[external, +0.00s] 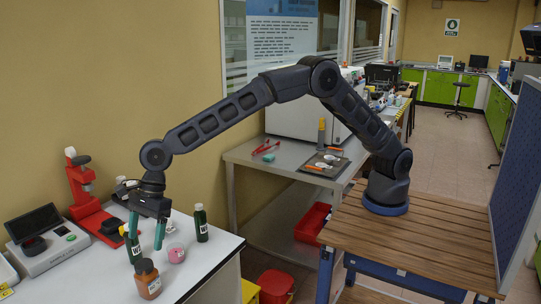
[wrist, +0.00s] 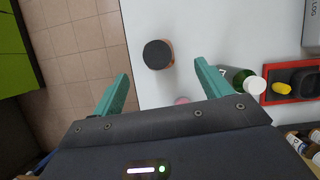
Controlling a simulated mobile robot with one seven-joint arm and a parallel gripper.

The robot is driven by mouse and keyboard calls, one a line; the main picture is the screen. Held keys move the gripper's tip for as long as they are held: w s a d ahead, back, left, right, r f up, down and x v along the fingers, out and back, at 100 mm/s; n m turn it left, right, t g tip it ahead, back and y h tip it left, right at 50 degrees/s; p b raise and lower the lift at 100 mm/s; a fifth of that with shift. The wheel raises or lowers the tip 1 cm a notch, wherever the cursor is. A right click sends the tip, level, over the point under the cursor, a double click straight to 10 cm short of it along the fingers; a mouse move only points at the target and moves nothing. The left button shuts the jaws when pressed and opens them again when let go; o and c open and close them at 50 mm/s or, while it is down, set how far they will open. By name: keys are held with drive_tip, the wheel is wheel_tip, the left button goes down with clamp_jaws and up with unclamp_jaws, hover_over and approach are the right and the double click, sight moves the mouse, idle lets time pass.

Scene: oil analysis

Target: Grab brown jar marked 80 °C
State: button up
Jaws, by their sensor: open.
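The brown jar (external: 148,287) has a dark cap and a pale label whose text is too small to read. It stands upright near the front of the white table in the external view. In the wrist view its dark cap (wrist: 158,54) shows from above, just beyond and between the fingertips. My gripper (external: 146,232) has two teal fingers pointing down, spread open and empty. In the wrist view the open fingers (wrist: 161,74) do not touch the jar.
Dark green bottles (external: 201,223) stand near my gripper; one with a white cap (wrist: 250,86) is beside the right finger in the wrist view. A small pink container (external: 176,253) sits near the jar. A red stand (external: 84,190) and a scale (external: 45,240) are at left.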

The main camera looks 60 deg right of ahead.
sight(144, 263)
drive_tip(key=x, duration=1)
drive_tip(key=shift+s+f, duration=0.2)
drive_tip(key=shift+f, duration=0.2)
drive_tip(key=c, duration=1.2)
